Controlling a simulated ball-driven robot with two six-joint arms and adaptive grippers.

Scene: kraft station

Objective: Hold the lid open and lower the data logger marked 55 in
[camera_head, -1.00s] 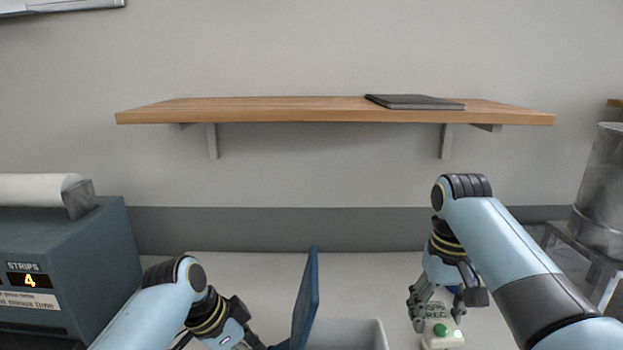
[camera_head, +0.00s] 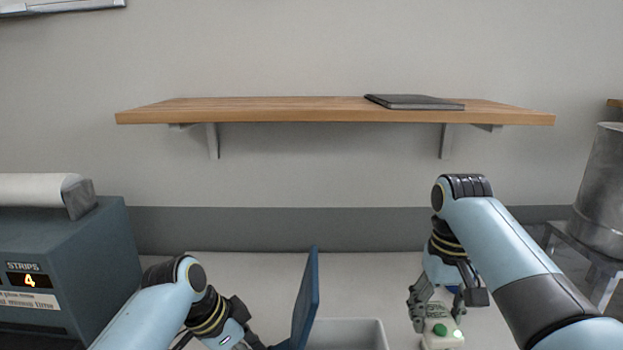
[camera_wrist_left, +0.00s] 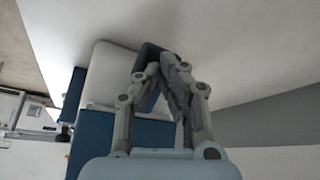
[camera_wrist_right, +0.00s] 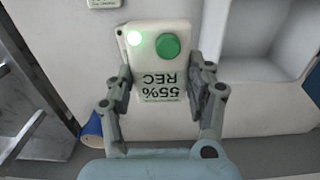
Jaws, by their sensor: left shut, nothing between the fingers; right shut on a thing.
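The data logger (camera_head: 441,338) is a pale block with a green button. In the right wrist view the logger (camera_wrist_right: 161,62) shows "55% REC" upside down and a lit green lamp. My right gripper (camera_wrist_right: 161,82) is shut on its two sides, right of the box; whether it touches the table I cannot tell. The pale grey box (camera_head: 350,334) is at the bottom centre. Its blue lid (camera_head: 306,300) stands raised, nearly upright, at the box's left. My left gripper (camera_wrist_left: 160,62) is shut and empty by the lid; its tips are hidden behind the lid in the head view.
A blue-grey machine (camera_head: 60,260) showing "STRIPS 4" stands at the left. A wooden shelf (camera_head: 300,112) with a dark flat folder (camera_head: 413,102) hangs above. A metal cylinder (camera_head: 602,190) is at the far right. Part of another pale labelled block (camera_wrist_right: 103,3) shows in the right wrist view.

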